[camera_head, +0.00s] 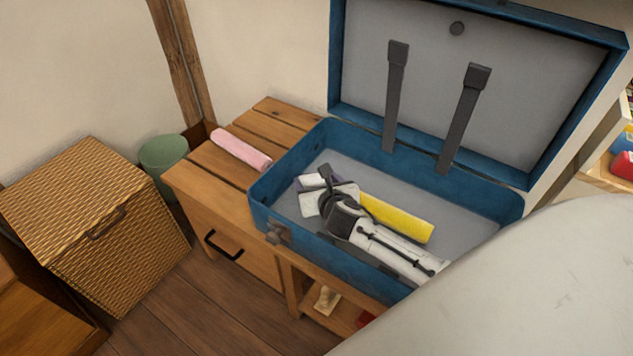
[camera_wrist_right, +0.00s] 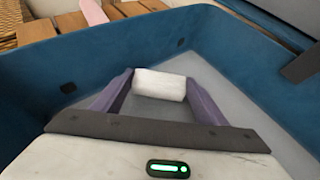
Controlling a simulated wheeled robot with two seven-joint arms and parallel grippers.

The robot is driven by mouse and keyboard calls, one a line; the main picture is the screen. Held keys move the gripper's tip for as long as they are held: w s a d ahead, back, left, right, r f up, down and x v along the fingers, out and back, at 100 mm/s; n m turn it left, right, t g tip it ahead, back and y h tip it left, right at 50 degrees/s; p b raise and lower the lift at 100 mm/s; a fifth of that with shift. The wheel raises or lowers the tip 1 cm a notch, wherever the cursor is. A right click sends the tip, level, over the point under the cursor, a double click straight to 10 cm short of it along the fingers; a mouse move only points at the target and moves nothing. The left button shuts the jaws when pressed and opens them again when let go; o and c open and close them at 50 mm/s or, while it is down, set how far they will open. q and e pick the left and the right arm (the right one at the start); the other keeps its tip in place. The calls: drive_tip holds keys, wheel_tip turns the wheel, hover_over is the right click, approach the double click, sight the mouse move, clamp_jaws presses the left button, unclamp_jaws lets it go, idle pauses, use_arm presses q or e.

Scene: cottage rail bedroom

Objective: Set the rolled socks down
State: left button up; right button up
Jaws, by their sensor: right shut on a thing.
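The rolled socks (camera_head: 312,181) are a small white roll inside the open blue suitcase (camera_head: 262,200), toward its left end. In the right wrist view the white roll (camera_wrist_right: 159,84) sits crosswise between two purple fingers. My right gripper (camera_wrist_right: 158,90) is shut on it. In the head view my right gripper reaches down into the suitcase and partly covers the socks. I cannot tell whether the socks touch the grey suitcase floor. My left gripper is not in view.
A yellow item (camera_head: 397,217) lies in the suitcase beside my right arm. A pink roll (camera_head: 240,149) lies on the wooden slatted top (camera_head: 197,163) left of the suitcase. The lid (camera_head: 540,90) stands open behind. A wicker hamper (camera_head: 85,215) and green bin (camera_head: 163,155) stand left.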

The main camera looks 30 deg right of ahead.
drive_tip(key=shift+f, duration=0.15)
drive_tip(key=shift+f, duration=0.1)
drive_tip(key=o, duration=1)
drive_tip(key=shift+r, duration=0.35)
use_arm(q)
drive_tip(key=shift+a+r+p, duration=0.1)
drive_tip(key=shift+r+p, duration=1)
drive_tip(key=shift+p, duration=0.8)
use_arm(e)
drive_tip(key=shift+v, duration=6)
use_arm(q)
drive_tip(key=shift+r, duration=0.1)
